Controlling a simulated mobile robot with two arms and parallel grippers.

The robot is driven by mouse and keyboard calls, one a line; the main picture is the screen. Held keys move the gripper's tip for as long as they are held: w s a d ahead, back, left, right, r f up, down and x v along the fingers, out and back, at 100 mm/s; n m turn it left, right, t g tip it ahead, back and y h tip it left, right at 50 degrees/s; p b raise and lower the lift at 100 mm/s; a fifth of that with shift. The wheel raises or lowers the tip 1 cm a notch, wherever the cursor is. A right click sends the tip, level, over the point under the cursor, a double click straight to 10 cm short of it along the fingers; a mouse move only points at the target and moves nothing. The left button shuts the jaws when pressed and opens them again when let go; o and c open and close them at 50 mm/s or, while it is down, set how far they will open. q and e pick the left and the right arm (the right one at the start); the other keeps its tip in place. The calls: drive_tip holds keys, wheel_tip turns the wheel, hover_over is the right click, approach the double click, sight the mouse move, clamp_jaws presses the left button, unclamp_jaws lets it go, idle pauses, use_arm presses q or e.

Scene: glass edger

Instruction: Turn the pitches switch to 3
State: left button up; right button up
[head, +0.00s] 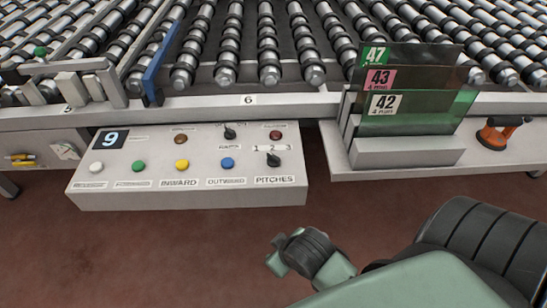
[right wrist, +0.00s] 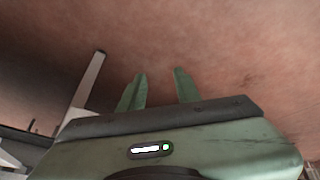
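The pitches switch (head: 273,159) is a small black knob at the right end of the grey control panel (head: 200,197). My right arm reaches in from the lower right of the head view, in front of and below the panel, apart from the switch. In the right wrist view, my right gripper (right wrist: 160,72) is open and empty, with bare floor beyond its fingers. My left gripper is not in view.
The panel also has white (head: 96,168), green (head: 138,166), yellow (head: 182,165) and blue (head: 228,163) buttons, and another black knob (head: 229,131). Roller conveyors lie behind.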

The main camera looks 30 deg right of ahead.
drive_tip(key=w+r+t, duration=0.2)
drive_tip(key=w+r, duration=0.2)
drive_tip(key=w+r+n+t, duration=0.1)
drive_tip(key=w+r+t, duration=0.1)
drive_tip(key=w+r, duration=0.2)
drive_tip(key=w+r+n+t, duration=0.1)
drive_tip(key=w+r+t, duration=0.1)
drive_tip(key=w+r, duration=0.2)
drive_tip(key=shift+w+a+r+t+h, duration=0.2)
drive_tip(key=shift+w+t+h, duration=0.1)
drive_tip(key=shift+w, duration=0.2)
drive_tip(key=w+a+r+n+t+y, duration=0.2)
drive_tip(key=w+a+r+n+t, duration=0.15)
drive_tip(key=r, duration=0.45)
drive_tip(key=w+a+r+n+t+y, duration=0.25)
drive_tip(key=w+r+t, duration=0.2)
drive_tip(key=r, duration=0.25)
drive_tip(key=s+a+r+n+g+y, duration=0.2)
drive_tip(key=a+r+n+g+y, duration=0.55)
drive_tip(key=a+n+y, duration=0.6)
drive_tip(key=n+g+h, duration=1.2)
drive_tip(key=n+h, duration=0.3)
drive_tip(key=h, duration=0.2)
hover_over(274, 155)
drive_tip(key=f, duration=1.4)
drive_tip(key=shift+a, duration=0.2)
drive_tip(key=shift+d+f, duration=0.15)
drive_tip(key=shift+d, duration=0.05)
wheel_tip(274, 155, down, 7)
drive_tip(key=shift+f, duration=0.15)
